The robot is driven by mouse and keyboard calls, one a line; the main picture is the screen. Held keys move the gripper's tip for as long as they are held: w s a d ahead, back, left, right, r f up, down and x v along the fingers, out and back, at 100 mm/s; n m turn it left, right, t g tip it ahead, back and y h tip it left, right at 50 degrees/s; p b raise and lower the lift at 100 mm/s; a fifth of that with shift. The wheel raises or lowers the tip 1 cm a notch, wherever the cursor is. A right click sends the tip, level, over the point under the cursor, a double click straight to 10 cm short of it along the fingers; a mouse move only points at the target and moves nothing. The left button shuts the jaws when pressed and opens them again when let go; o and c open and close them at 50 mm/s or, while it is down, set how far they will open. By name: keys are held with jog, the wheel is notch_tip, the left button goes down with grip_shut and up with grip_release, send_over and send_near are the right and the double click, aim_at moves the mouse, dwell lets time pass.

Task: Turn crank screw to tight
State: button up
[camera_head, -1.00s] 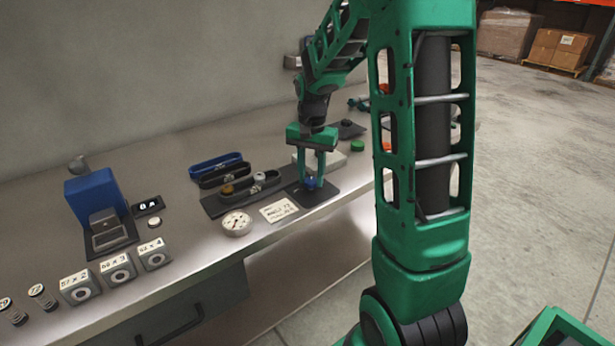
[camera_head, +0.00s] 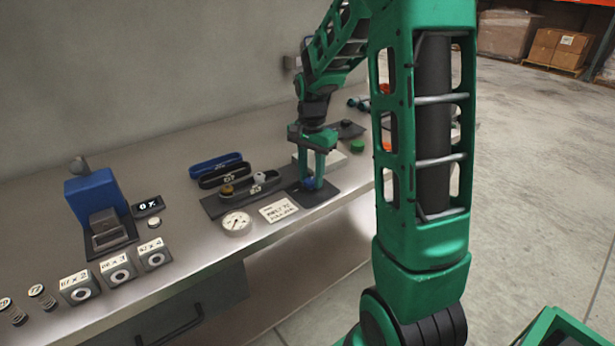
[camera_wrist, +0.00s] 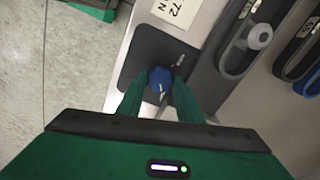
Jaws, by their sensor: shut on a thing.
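The crank screw shows as a blue knob (camera_wrist: 160,77) with a pale pointer mark, on a dark plate (camera_wrist: 150,50) in the wrist view. In the head view the blue knob (camera_head: 309,183) sits on the same plate (camera_head: 322,194) near the bench's front edge. My gripper (camera_head: 314,180) points down over it, with a finger on each side. In the wrist view my gripper (camera_wrist: 160,90) is shut on the knob. Small lettering is on the plate beside the knob, too small to read. Part of the knob is hidden by the fingers.
A paper card (camera_head: 278,210) and a round dial gauge (camera_head: 237,222) lie left of the plate. Dark trays with knobs (camera_head: 249,188) and a blue tray (camera_head: 216,163) stand behind. A blue device (camera_head: 95,197) stands far left. A green cap (camera_head: 357,146) is behind right.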

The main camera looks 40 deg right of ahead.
aim_at(310, 180)
jog(key=o, duration=0.8)
jog(key=shift+w+a+r, duration=0.1)
jog(key=shift+w+a, duration=0.05)
jog(key=shift+c, duration=0.2)
notch_tip(310, 180, up, 11)
jog(key=shift+f, duration=0.2)
jog(key=s+a+f+n, duration=0.1)
jog(key=s+n, duration=0.3)
jog(key=s, duration=1)
jog(key=s+a+f+n, duration=0.2)
jog(key=s+f+n, duration=0.1)
jog(key=s, duration=1.2)
jog(key=shift+f+n, duration=0.3)
jog(key=shift+n, duration=0.2)
